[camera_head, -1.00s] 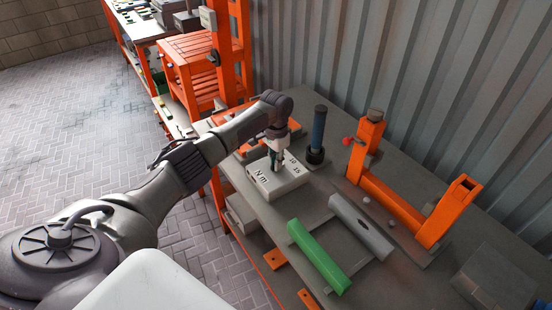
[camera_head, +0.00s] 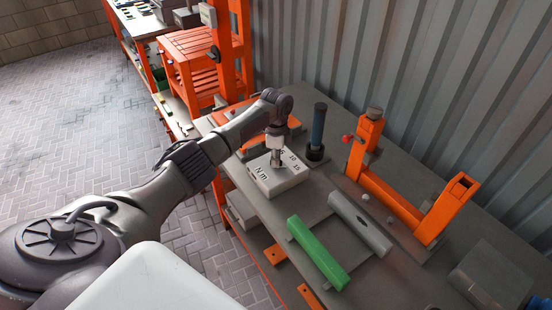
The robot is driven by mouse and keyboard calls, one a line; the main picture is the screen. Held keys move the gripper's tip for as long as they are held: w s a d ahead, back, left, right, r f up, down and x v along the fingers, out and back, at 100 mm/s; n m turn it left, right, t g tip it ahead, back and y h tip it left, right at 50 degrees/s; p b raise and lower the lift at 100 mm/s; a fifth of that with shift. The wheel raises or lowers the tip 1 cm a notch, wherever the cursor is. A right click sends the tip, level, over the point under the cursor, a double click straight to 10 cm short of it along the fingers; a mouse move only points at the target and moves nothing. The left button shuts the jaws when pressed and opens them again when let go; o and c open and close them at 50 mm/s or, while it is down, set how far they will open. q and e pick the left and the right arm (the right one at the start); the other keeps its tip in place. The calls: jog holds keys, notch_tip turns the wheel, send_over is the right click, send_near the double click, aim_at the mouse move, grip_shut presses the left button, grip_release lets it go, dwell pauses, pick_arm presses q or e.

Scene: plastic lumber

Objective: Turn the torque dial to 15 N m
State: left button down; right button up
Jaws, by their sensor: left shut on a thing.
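The torque box (camera_head: 287,180) is a pale block on the grey workbench, marked "N m" on its near left part and with numerals along its far right part; 10 and 15 can be read. My left gripper (camera_head: 277,163) reaches down from above onto the middle of its top and is shut on the torque dial there. The dial itself is mostly hidden by the fingers, so its pointing direction cannot be told. My right gripper is not in view.
A dark upright cylinder with a blue grip (camera_head: 317,133) stands close behind the box. A green bar (camera_head: 318,254) and a grey bar (camera_head: 360,223) lie to the right. An orange frame (camera_head: 392,195) stands beyond them, near the corrugated wall.

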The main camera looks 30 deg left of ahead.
pick_arm(q)
jog(key=shift+w+m, duration=0.1)
jog(key=shift+m, duration=0.4)
jog(key=c, duration=1.2)
grip_release()
notch_tip(320, 180, up, 12)
